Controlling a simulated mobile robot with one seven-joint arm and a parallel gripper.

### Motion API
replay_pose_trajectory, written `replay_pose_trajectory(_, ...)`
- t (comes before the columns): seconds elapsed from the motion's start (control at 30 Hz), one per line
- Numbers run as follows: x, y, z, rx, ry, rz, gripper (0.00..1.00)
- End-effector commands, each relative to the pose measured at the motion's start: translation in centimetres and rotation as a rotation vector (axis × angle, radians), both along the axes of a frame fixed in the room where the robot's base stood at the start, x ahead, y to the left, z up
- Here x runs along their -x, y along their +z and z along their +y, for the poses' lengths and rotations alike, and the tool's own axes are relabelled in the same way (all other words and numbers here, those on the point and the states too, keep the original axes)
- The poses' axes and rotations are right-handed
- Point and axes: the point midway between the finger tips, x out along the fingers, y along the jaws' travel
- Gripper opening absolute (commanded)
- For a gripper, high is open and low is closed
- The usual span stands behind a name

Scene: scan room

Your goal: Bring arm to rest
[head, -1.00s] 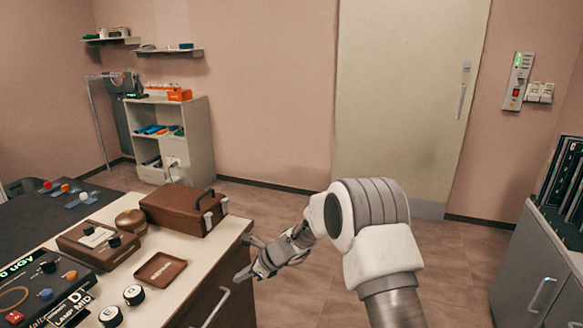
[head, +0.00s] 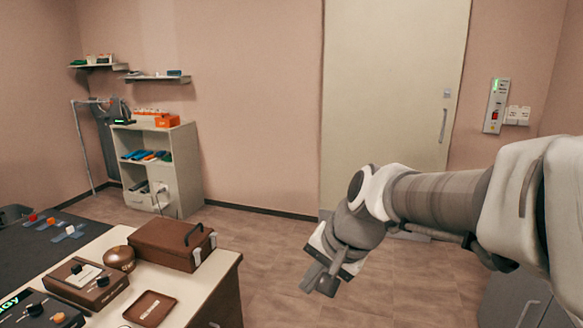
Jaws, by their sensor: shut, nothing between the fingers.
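My arm reaches in from the right edge of the head view, with its forearm roughly level and its wrist bent down. My gripper (head: 318,280) hangs at the end of the wrist, pointing down over the open floor. It is to the right of the counter (head: 218,284) and apart from it. The fingers are together and hold nothing.
A brown case (head: 172,243), a round brown tin (head: 119,258), a control box (head: 90,283) and a small brown tray (head: 150,308) sit on the counter. A grey cabinet (head: 515,300) is partly hidden below my arm. The floor (head: 270,250) before the door (head: 390,100) is clear.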

Motion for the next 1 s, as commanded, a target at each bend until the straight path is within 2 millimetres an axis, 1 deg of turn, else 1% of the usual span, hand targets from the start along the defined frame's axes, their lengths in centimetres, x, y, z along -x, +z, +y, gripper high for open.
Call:
replay_pose_trajectory(0.03, 1.5, 1.2, -1.1, 0.041, 0.033, -0.031, 0.00)
replay_pose_trajectory(0.2, 6.3, 2.8, -4.6, 0.203, 0.154, -0.110, 0.00)
replay_pose_trajectory(0.4, 11.3, 3.7, -8.4, 0.386, 0.275, -0.174, 0.00)
replay_pose_trajectory(0.5, 13.0, 3.7, -9.6, 0.453, 0.318, -0.191, 0.00)
replay_pose_trajectory(0.6, 14.0, 3.6, -10.4, 0.497, 0.345, -0.199, 0.00)
replay_pose_trajectory(0.7, 14.5, 3.5, -10.8, 0.518, 0.357, -0.202, 0.00)
replay_pose_trajectory(1.0, 14.6, 3.4, -10.9, 0.521, 0.360, -0.202, 0.00)
